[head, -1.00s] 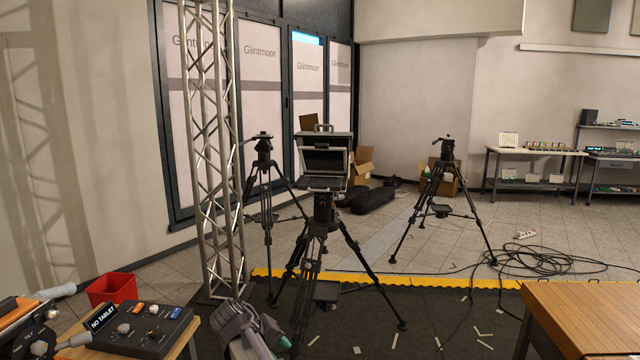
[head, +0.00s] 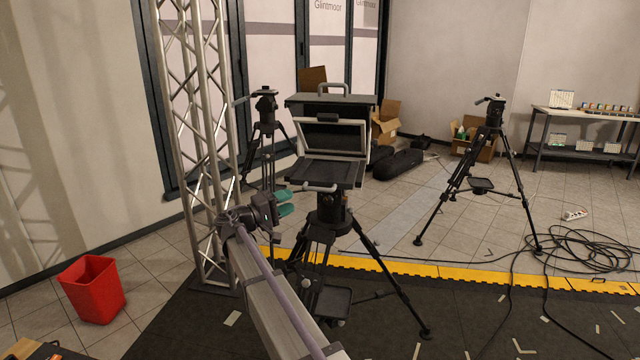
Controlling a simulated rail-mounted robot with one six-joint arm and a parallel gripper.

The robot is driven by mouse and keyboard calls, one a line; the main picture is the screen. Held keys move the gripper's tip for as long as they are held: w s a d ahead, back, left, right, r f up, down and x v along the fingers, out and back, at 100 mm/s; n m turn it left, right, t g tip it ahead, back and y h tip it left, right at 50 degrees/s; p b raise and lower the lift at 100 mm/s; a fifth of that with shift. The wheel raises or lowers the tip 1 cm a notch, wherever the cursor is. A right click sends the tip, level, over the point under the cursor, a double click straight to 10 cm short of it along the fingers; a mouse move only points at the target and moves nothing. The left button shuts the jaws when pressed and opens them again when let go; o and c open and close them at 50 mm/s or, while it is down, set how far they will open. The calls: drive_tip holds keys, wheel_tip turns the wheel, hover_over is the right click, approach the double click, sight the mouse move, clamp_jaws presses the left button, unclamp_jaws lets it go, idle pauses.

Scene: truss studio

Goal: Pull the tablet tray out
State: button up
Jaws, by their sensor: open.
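The teleprompter (head: 332,106) stands upright on a black tripod in the middle of the head view. It has a dark hood with a top handle and a tilted pane in a pale frame. The dark tablet tray (head: 335,173) lies flat below the pane, with a pale handle (head: 320,188) on its front edge. My gripper (head: 285,202), with green fingertips, is open and empty. In the picture it is just left of the tray handle and slightly lower, with a visible gap. How far apart they are in depth I cannot tell.
A metal truss column (head: 203,130) rises close to the left of my arm. A second tripod (head: 266,130) stands behind it, and a third tripod (head: 490,160) stands at right. A red bin (head: 92,290) is at lower left. Cables (head: 580,250) lie on the floor at right.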

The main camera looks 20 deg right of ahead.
sight(315, 190)
drive_tip(key=d, duration=0.3)
drive_tip(key=d+r+p, duration=0.1)
drive_tip(key=d, duration=0.3)
drive_tip(key=w+d, duration=0.1)
drive_tip(key=d, duration=0.2)
drive_tip(key=shift+w+d+r, duration=0.1)
drive_tip(key=shift+d+r, duration=0.05)
drive_tip(key=shift+d, duration=0.1)
drive_tip(key=shift+c, duration=0.4)
clamp_jaws()
